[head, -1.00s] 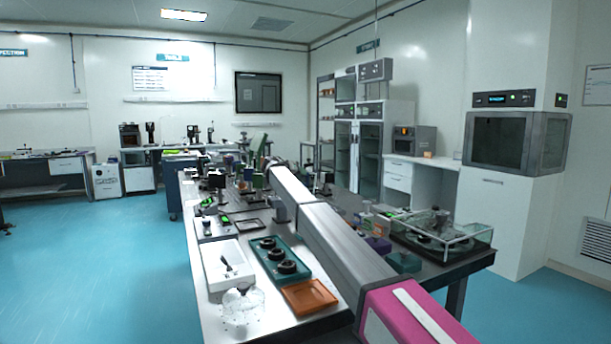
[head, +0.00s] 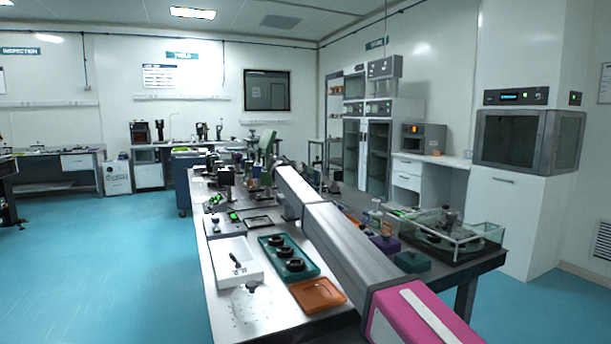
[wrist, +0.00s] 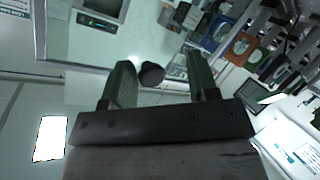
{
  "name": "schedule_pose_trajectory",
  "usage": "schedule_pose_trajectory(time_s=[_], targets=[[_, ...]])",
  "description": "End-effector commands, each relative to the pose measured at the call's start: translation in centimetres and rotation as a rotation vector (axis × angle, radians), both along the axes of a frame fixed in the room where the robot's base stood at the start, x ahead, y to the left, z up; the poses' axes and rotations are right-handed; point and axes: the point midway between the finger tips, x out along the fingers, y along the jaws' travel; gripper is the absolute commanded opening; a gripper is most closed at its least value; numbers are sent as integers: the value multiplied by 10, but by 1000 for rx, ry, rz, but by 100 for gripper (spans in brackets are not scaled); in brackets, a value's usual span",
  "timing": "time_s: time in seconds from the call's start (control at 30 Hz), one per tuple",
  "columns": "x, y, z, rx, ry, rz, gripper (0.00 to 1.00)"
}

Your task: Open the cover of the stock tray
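No tray is marked as the stock tray. A low case with clear walls (head: 478,243) stands at the right end of the table, with dark pieces showing inside; I cannot tell whether it is the stock tray. A white box with a dark handle-like piece (head: 236,262) lies at the front left. My gripper (wrist: 160,60) shows in the wrist view with its two dark green fingers apart. A dark round knob (wrist: 152,73) appears between them, with no visible contact; its distance is unclear. In the head view, my arm reaches over the table and the fingers are not clear.
A teal tray (head: 269,241) with black rings and an orange tray (head: 318,294) sit on the steel table (head: 222,317). Small boxes and instruments crowd its middle and far end. Cabinets (head: 376,150) line the back right. The blue floor (head: 95,260) at left is clear.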

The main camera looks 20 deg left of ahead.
Motion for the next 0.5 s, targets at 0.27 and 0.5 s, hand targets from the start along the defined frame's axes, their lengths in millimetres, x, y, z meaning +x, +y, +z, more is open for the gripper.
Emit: schedule_pose_trajectory(time_s=[0.27,0.5], targets=[[-9,3,6,0,-3,-1,54],[-40,17,16,0,-2,1,54]])
